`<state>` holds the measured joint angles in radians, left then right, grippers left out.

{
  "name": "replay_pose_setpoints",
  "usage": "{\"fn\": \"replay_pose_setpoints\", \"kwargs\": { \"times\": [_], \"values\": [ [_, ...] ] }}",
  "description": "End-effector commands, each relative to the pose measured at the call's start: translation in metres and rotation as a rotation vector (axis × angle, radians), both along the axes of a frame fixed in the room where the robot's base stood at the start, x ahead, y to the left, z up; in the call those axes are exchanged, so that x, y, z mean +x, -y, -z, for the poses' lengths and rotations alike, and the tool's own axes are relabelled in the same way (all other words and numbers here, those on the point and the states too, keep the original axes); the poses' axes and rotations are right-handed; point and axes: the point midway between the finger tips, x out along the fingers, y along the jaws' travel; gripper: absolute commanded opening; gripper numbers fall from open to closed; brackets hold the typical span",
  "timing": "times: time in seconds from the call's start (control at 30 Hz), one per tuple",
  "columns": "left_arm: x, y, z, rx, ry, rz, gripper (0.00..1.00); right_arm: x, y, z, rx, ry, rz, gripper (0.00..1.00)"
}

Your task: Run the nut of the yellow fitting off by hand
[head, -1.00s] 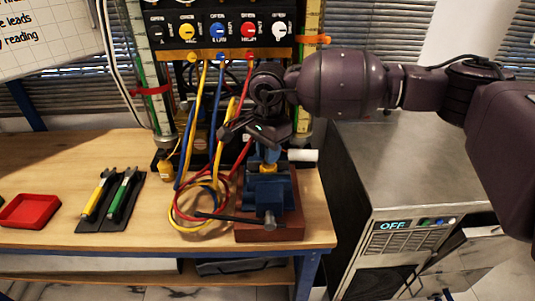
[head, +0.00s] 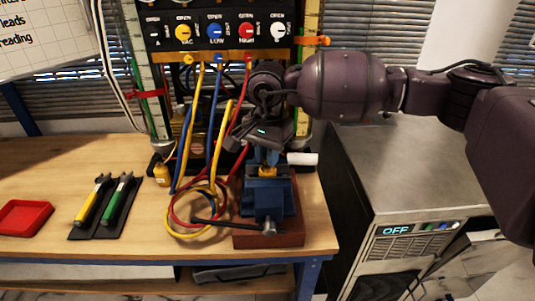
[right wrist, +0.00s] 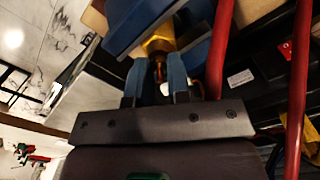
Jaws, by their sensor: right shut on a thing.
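The yellow fitting (head: 267,171) stands upright in the jaws of a blue vise (head: 268,198) on the bench. My right gripper (head: 268,158) comes down on it from above. In the right wrist view its two blue fingers (right wrist: 159,75) close around the end of the yellow fitting (right wrist: 158,45), so the gripper is shut on its nut. The fingers and the gripper body hide most of the nut, and its thread cannot be made out. My left gripper is not in view.
Red, yellow and blue hoses (head: 200,205) loop close left of the vise. A manifold panel (head: 215,32) stands behind. Two wrenches (head: 105,205) lie on a dark mat beside a red tray (head: 24,217). A grey cabinet (head: 400,170) is at the right.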

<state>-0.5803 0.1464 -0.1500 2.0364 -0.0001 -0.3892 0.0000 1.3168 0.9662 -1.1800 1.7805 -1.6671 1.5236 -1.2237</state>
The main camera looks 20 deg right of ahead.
Motion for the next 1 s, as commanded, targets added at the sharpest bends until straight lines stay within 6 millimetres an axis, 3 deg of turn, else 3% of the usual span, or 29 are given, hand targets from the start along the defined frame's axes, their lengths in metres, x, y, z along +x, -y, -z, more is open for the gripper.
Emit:
{"fn": "replay_pose_setpoints", "kwargs": {
  "times": [0.07, 0.1, 0.27, 0.67, 1.0],
  "values": [
    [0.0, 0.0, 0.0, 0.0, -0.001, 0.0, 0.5, 0.0, 0.0, -0.001, 0.001, 0.002, 0.001, 0.0],
    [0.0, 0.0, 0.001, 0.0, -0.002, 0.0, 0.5, 0.0, 0.0, -0.001, 0.001, 0.002, 0.001, 0.21],
    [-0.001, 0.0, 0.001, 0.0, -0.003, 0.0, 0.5, 0.0, 0.0, -0.001, 0.001, 0.002, 0.001, 0.44],
    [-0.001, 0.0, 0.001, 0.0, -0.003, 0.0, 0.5, 0.001, 0.0, -0.009, 0.001, 0.003, 0.001, 0.44],
    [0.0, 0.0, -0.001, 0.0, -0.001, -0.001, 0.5, 0.001, 0.0, -0.067, 0.001, 0.004, 0.001, 0.44]
  ]
}}
